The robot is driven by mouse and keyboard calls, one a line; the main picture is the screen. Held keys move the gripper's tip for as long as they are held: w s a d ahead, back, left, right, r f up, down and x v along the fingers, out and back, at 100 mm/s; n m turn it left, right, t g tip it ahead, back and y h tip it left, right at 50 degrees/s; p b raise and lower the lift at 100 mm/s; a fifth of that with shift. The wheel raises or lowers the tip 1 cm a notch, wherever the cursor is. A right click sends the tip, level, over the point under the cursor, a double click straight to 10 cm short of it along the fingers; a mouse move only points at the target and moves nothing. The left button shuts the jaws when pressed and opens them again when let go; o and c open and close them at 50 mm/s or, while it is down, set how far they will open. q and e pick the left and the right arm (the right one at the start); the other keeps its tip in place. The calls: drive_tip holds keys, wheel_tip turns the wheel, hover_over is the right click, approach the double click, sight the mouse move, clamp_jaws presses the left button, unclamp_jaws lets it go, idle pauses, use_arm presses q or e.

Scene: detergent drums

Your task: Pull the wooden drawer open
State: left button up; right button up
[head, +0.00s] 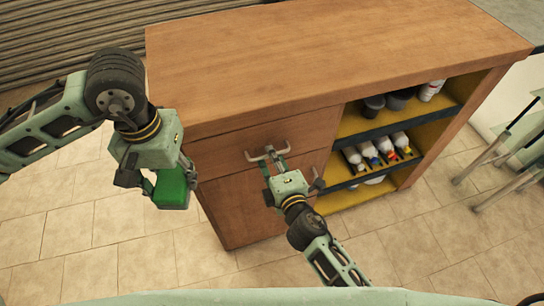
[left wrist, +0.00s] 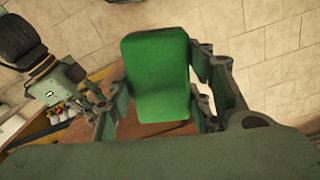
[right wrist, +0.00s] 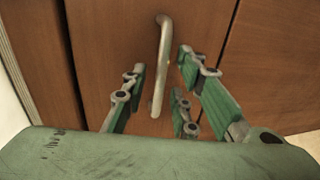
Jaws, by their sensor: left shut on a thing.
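The wooden drawer (head: 220,153) is at the upper left of the cabinet front and looks closed. Its pale bar handle (head: 268,153) also shows in the right wrist view (right wrist: 162,55). My right gripper (head: 276,167) is in front of the drawer, its fingers open on either side of the handle. A gap shows between the handle and the fingers in the right wrist view. My left gripper (head: 165,178) is shut on a green block (left wrist: 158,75), held up left of the cabinet, clear of the floor.
The wooden cabinet top (head: 330,55) is bare. Open shelves (head: 358,122) at the right of the cabinet hold dark cups and several white bottles (head: 384,146). Metal-legged furniture (head: 500,165) stands at the right. Tiled floor (head: 90,230) is free at the left and front.

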drive_tip(key=shift+w, duration=0.1)
drive_tip(key=shift+c, duration=0.4)
clamp_jaws()
